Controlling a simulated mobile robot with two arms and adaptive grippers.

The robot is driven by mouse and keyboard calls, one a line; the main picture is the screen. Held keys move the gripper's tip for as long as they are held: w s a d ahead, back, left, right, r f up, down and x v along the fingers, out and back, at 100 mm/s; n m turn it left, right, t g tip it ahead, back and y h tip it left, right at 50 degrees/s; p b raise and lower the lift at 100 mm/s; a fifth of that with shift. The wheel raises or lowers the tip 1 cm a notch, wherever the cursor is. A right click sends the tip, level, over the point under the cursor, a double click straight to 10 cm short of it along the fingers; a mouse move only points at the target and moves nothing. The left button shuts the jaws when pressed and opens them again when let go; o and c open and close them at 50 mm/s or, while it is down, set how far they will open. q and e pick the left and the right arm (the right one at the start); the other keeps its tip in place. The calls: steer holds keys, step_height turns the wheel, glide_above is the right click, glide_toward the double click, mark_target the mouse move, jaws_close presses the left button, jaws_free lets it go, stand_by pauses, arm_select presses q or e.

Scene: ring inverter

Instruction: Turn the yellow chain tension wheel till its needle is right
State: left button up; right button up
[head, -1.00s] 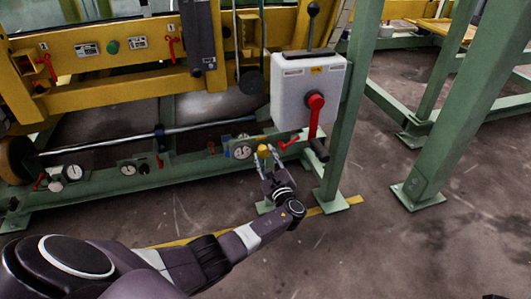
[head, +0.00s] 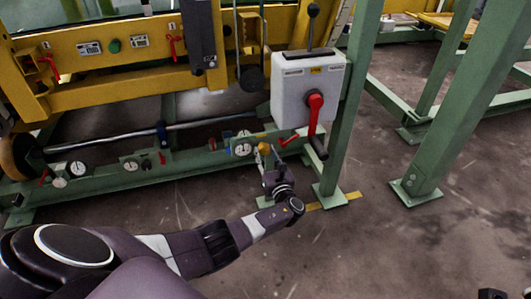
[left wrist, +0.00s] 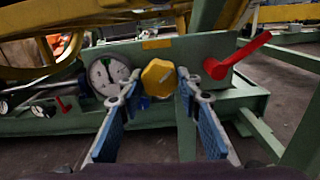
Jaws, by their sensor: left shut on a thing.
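The yellow chain tension wheel (left wrist: 158,77) is a faceted knob on the green beam, between my left gripper's fingertips. It also shows small in the head view (head: 264,149). My left gripper (left wrist: 156,88) is shut on the wheel, one blue-padded finger on each side. A round white gauge (left wrist: 108,75) sits just left of the wheel, partly covered by the left finger. It has a green zone, but its needle is too small to read surely. A small dark part at the head view's bottom right edge may be my right gripper (head: 492,294); its jaws cannot be made out.
A red lever (left wrist: 237,56) sticks up just right of the wheel. Above it in the head view is a white switch box (head: 296,100) with a red handle (head: 315,112). A green post (head: 350,120) stands beside it. More gauges (head: 78,168) line the beam leftward.

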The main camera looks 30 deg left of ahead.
arm_select(q)
steer(key=shift+s+f, duration=0.15)
steer(key=shift+f, duration=0.05)
steer(key=o, duration=1.2)
steer(key=shift+r, duration=0.15)
steer(key=shift+c, duration=0.2)
steer(key=v, duration=1.2)
